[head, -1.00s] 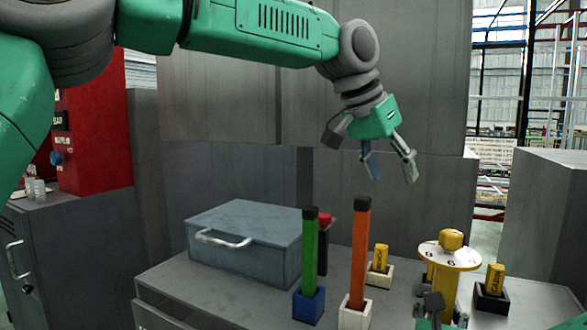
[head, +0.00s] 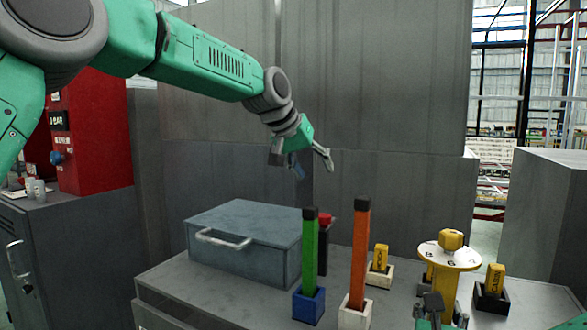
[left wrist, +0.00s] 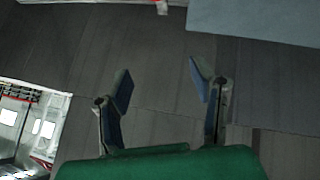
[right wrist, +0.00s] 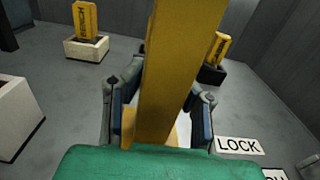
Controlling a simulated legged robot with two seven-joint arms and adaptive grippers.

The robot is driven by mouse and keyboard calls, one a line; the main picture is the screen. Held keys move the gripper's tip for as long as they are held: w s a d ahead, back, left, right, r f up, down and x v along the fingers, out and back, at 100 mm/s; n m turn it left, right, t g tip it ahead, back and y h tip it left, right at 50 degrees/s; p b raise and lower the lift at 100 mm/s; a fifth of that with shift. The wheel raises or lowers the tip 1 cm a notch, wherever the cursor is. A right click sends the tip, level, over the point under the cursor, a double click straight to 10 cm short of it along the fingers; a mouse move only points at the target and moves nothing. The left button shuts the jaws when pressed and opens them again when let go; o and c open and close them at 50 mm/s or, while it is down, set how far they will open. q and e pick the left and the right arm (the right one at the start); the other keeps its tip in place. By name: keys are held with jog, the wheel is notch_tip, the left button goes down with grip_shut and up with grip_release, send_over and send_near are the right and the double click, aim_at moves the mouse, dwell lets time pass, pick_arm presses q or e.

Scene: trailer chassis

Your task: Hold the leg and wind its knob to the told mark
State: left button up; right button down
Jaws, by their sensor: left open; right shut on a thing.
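The yellow leg (head: 443,291) stands upright at the right of the bench. On its top is a pale round dial (head: 449,257) with dark marks, partly too small to read, and a yellow knob (head: 451,239) above it. My right gripper (head: 433,308) is shut on the lower leg; the right wrist view shows its fingers on either side of the yellow post (right wrist: 175,80). My left gripper (head: 311,163) is open and empty, in the air above the back of the bench, left of the knob and higher. It also shows open in the left wrist view (left wrist: 160,95).
A grey case (head: 245,240) sits at the bench's left. A green stick (head: 310,255) in a blue holder and an orange stick (head: 359,255) in a white holder stand upright mid-bench. Yellow tagged blocks (head: 380,257) (head: 495,281) flank the leg. A LOCK label (right wrist: 238,145) lies near its base.

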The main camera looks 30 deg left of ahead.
pick_arm(q)
jog(key=shift+n+t+y, duration=0.4)
jog(key=shift+n, duration=0.5)
jog(key=a, duration=0.3)
jog(key=w+a, duration=0.1)
jog(key=a, duration=0.1)
jog(key=shift+a+f, duration=0.25)
jog(key=shift+a, duration=0.05)
jog(key=shift+d, duration=0.1)
jog(key=m+g+h, duration=0.1)
jog(key=m+g, duration=0.4)
jog(key=m, duration=0.8)
send_near(450, 232)
jog(key=x, duration=1)
jog(key=shift+d+f, duration=0.1)
jog(key=shift+f, duration=0.15)
jog(key=shift+h, duration=0.3)
jog(key=c, duration=1.1)
